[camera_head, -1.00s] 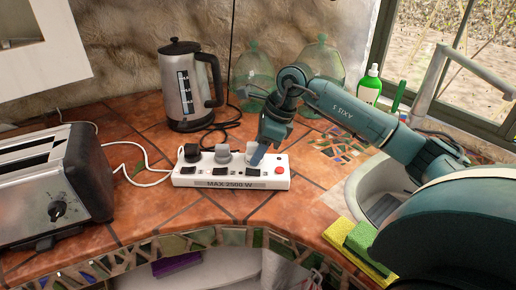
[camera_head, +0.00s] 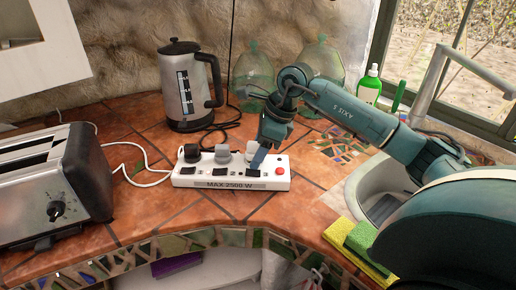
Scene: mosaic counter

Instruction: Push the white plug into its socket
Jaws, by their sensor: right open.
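The white power strip (camera_head: 230,184), marked MAX 2500 W, lies on the tiled counter. A black plug (camera_head: 191,153), a grey plug (camera_head: 222,154) and the white plug (camera_head: 252,148) stand in a row on it. My right gripper (camera_head: 259,158) points down at the white plug and is open. It partly hides the white plug, so I cannot tell whether they touch or how deep the plug sits. My left gripper is out of view.
A toaster (camera_head: 50,190) stands at the left and a kettle (camera_head: 188,88) behind the strip. Green glass jars (camera_head: 252,72) stand at the back. Sponges (camera_head: 352,240) and a sink (camera_head: 362,189) are at the right. Bare tiles lie before the strip.

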